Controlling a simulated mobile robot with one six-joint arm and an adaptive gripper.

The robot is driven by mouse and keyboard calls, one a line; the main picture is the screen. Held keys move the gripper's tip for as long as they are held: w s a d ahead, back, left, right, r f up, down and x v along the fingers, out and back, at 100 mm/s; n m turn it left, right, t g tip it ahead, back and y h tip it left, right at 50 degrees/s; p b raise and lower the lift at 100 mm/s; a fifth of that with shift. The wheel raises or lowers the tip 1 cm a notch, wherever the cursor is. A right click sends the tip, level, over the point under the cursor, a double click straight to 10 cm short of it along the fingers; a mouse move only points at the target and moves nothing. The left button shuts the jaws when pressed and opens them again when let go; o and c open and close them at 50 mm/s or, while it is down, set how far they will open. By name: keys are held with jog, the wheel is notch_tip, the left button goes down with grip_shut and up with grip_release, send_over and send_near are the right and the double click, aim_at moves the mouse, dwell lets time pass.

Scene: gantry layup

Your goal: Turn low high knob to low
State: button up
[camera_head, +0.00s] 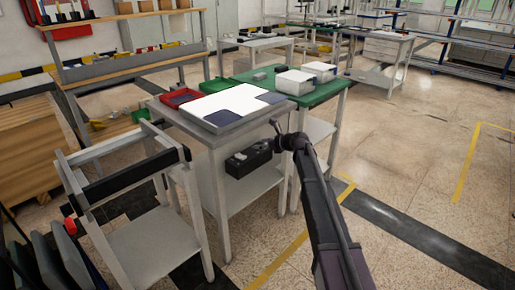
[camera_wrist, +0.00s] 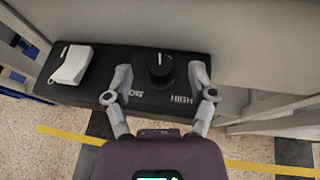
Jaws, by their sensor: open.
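The low high knob (camera_wrist: 160,68) is a round black dial on a black control box (camera_wrist: 215,72). A small pale mark shows near its top, but its exact setting is hard to tell. The LOW label is at its lower left, partly covered by a finger, and HIGH is at its lower right. My gripper (camera_wrist: 161,76) is open, with one finger on each side of the knob and visible gaps to it. In the head view the box (camera_head: 238,165) hangs under the grey table top, and my gripper (camera_head: 283,137) is at its right end. The knob is not clear there.
A white switch (camera_wrist: 72,64) sits at the box's left end. The grey table (camera_head: 188,124) carries a white panel (camera_head: 232,100) and a red tray (camera_head: 180,97). Table legs stand near my arm. A grey cart (camera_head: 150,245) stands to the left; open floor lies to the right.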

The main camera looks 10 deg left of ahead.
jog(key=shift+x, duration=1.05)
grip_shut()
